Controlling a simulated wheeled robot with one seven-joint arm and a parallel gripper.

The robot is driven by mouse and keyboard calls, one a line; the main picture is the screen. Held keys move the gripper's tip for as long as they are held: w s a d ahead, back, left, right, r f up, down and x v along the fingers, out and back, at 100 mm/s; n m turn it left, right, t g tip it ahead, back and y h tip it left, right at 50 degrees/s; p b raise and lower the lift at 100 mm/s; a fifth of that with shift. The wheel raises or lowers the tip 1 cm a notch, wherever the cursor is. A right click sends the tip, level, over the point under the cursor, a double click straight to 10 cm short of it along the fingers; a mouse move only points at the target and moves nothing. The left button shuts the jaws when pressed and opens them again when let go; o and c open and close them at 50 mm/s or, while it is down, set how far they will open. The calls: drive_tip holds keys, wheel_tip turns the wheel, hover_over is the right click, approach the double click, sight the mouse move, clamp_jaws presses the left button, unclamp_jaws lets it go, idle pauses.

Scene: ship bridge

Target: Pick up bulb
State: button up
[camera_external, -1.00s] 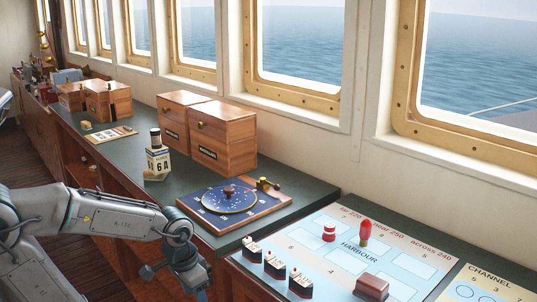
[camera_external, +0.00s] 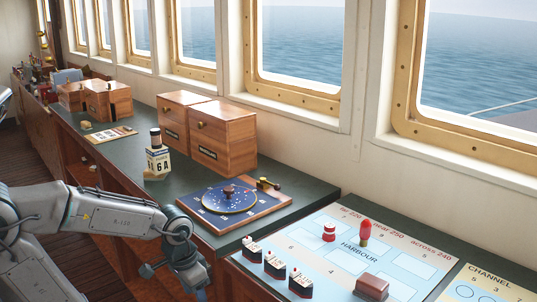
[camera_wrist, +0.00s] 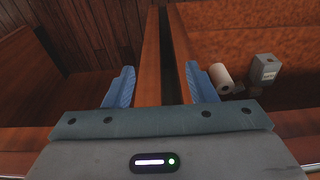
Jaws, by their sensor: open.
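Right of the fingers, inside a wooden compartment, lie a white roll-shaped object (camera_wrist: 221,77) and a grey box with a label (camera_wrist: 264,69). Small dark items beside them are too unclear to name. In the external view the end of my arm hangs low in front of the counter, and the fingers are mostly cut off by the bottom edge.
A harbour board (camera_external: 330,265) with small ship models stands at right. Open shelves (camera_external: 85,160) sit under the counter.

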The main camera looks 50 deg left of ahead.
drive_tip(key=w+d+r+n+p, duration=0.1)
drive_tip(key=w+r+p, duration=0.3)
drive_tip(key=r+p, duration=0.9)
drive_tip(key=w+r+n+p, duration=0.2)
drive_tip(key=w+r+p, duration=0.2)
drive_tip(key=r+p, duration=0.95)
drive_tip(key=n+g+b, duration=0.2)
drive_tip(key=n+b, duration=0.1)
drive_tip(key=n, duration=1)
hover_over(366, 224)
drive_tip(key=w+a, duration=0.1)
drive_tip(key=f, duration=0.2)
drive_tip(key=f+p, duration=0.1)
drive_tip(key=f, duration=0.7)
drive_tip(key=shift+w, duration=0.2)
drive_tip(key=f, duration=0.1)
drive_tip(key=f+p, duration=0.2)
drive_tip(key=f, duration=0.1)
drive_tip(key=shift+s+d+f, duration=0.1)
drive_tip(key=shift+s+d, duration=0.15)
drive_tip(key=shift+f, duration=0.55)
drive_tip(key=c, duration=1)
